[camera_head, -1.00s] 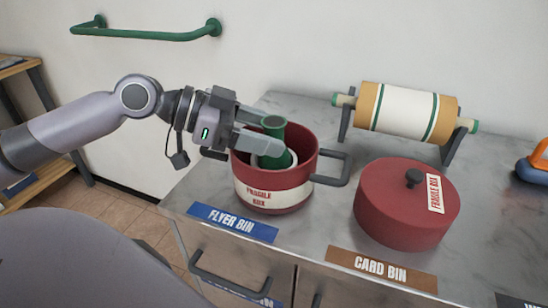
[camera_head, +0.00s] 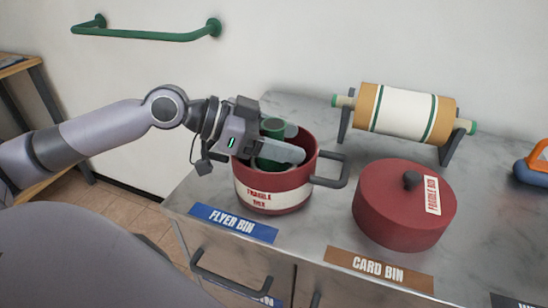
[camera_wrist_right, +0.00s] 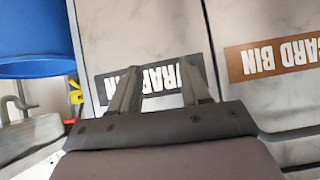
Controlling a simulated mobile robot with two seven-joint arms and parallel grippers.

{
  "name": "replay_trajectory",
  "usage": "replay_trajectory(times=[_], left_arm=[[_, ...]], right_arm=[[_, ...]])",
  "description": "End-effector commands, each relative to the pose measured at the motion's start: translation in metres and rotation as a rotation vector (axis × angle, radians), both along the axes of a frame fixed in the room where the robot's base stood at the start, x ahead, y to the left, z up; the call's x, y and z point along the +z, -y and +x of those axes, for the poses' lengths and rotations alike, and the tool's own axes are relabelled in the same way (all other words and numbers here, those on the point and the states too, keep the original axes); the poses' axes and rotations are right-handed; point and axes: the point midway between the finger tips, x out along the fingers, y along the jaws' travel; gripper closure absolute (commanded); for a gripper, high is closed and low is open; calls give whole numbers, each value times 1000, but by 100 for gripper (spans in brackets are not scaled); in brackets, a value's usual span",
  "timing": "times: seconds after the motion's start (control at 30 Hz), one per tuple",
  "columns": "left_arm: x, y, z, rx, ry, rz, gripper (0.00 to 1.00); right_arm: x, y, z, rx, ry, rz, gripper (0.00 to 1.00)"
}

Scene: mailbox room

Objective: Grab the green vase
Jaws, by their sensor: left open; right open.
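Whether the fingers touch the vase cannot be told. My right gripper (camera_wrist_right: 160,90) shows in the right wrist view, open and empty, in front of the cabinet fronts.
A green rail (camera_head: 150,34) is on the wall. A blue bin (camera_wrist_right: 35,38) shows in the right wrist view.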

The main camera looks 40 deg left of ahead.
Motion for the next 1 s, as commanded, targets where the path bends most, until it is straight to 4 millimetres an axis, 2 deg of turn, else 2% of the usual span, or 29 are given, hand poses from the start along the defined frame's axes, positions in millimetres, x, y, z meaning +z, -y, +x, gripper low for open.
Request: replay_trajectory(times=[0.1,0.13,0.3,0.67,0.83,1.0], left_arm=[[0,0,0,0,0,0,34],[0,0,0,0,0,0,41],[0,0,0,0,0,0,96],[4,0,0,0,4,-1,98],[20,0,0,-1,6,0,98],[48,0,0,-1,8,-2,98]], right_arm=[[-1,0,0,-1,-1,1,53],[-1,0,0,-1,-1,1,53],[-1,0,0,-2,-2,3,53],[0,-1,-1,-3,-3,4,53],[3,0,-2,-4,-4,3,53],[8,0,-2,-2,-3,-1,53]])
